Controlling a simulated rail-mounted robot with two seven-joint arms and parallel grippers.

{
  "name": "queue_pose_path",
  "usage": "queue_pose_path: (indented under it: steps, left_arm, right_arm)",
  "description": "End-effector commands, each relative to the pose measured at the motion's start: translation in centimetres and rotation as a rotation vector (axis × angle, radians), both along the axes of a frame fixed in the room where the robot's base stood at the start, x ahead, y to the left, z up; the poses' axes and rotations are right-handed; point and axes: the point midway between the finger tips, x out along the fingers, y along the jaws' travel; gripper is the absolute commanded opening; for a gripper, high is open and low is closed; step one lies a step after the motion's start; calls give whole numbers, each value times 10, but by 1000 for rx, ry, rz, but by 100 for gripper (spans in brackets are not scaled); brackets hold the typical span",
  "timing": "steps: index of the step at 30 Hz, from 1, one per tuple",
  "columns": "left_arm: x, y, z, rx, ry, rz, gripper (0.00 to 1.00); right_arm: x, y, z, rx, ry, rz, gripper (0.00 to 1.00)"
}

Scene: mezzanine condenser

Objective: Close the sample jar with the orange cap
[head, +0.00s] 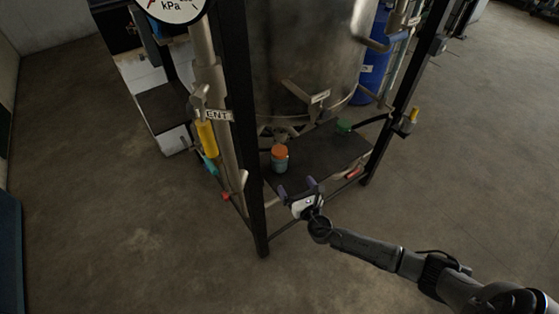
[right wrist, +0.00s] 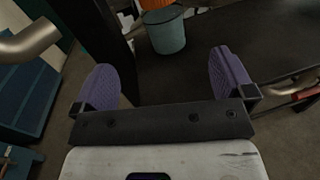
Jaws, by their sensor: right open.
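The sample jar (head: 281,166) is a small grey-teal jar standing upright on the dark shelf under the steel vessel. The orange cap (head: 279,151) sits at the top of the jar; whether it is seated or only resting there I cannot tell. In the right wrist view the jar (right wrist: 167,36) shows beyond the fingers, with the orange cap (right wrist: 156,4) cut by the top edge. My right gripper (head: 296,187) is open and empty at the shelf's front edge, apart from the jar. Its purple fingers also show in the right wrist view (right wrist: 164,80). My left gripper is out of view.
The dark shelf (head: 325,152) has bare room right of the jar. A green-topped item (head: 344,125) is farther back. A black frame post (head: 245,130) stands left of the jar. The steel vessel (head: 305,60) hangs above. A red-handled part (head: 354,173) is at the right front edge.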

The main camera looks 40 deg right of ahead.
Motion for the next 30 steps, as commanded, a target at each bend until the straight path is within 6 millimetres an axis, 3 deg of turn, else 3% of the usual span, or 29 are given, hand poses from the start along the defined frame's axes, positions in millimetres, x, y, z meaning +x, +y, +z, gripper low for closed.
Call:
queue_pose_path:
  steps: [18,30]
  left_arm:
    - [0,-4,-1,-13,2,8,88]
    - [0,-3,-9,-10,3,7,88]
  right_arm:
    - [3,-1,0,-69,18,-1,100]
    - [63,-17,0,-68,17,-2,100]
